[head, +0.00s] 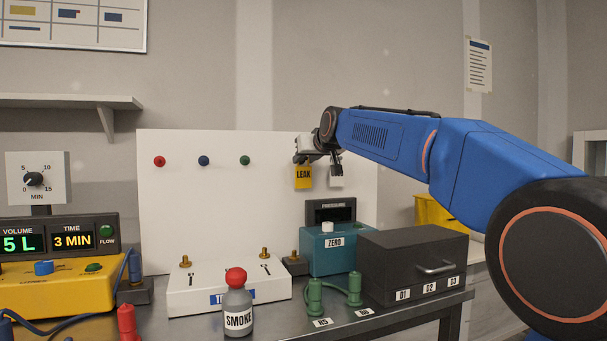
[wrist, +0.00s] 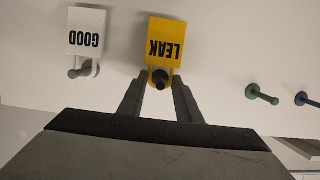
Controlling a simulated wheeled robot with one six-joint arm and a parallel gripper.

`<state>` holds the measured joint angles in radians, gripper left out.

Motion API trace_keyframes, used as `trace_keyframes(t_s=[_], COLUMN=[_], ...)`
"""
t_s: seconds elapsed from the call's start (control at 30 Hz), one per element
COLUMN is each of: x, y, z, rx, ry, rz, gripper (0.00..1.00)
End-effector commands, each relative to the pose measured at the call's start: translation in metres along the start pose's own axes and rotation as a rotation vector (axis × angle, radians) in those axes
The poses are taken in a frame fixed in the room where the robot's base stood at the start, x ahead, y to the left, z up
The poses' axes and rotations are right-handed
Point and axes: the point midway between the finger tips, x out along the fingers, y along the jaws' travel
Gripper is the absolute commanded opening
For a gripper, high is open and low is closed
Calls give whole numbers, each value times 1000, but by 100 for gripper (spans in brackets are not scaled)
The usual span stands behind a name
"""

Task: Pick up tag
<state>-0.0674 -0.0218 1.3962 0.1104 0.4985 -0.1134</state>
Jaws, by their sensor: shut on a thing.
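The yellow LEAK tag (head: 303,179) hangs against the upright white board, and in the wrist view (wrist: 165,40) its lettering is upside down. A dark peg (wrist: 160,79) shows at its hole end. My gripper (wrist: 162,84) is shut on the tag at that end, one finger on each side. In the head view my gripper (head: 305,158) is at the tag's top, its tips partly hidden. A white GOOD tag (wrist: 86,34) hangs on a grey peg beside it and also shows in the head view (head: 337,181).
Red, blue (head: 204,160) and green (head: 245,160) pegs stick out of the board (head: 200,215) to the left. Below stand a teal ZERO box (head: 323,253), a dark drawer box (head: 410,255) and a SMOKE bottle (head: 238,305). The wall above the board is clear.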

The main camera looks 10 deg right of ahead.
Motion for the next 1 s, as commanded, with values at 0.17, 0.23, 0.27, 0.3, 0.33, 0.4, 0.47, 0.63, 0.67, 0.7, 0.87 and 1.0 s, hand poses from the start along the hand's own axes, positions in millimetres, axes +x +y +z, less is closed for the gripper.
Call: trace_keyframes(t_s=[0.17,0.23,0.27,0.3,0.33,0.4,0.47,0.63,0.67,0.7,0.87,1.0], x=[-1,-2,-2,-3,-4,-8,-13,-33,-38,-46,-82,-112], y=[0,0,0,0,0,0,0,0,0,0,0,0], z=[-2,-6,-7,-10,-12,-15,-12,-6,-5,-3,8,18], rx=[0,0,0,-1,-1,-1,0,0,0,0,-1,-1], ry=[0,0,0,0,0,1,0,0,0,1,2,0], rz=[0,-1,-1,-1,-1,-1,-1,-1,-1,-1,0,-1], gripper=[0,0,0,0,0,0,0,0,0,0,0,0])
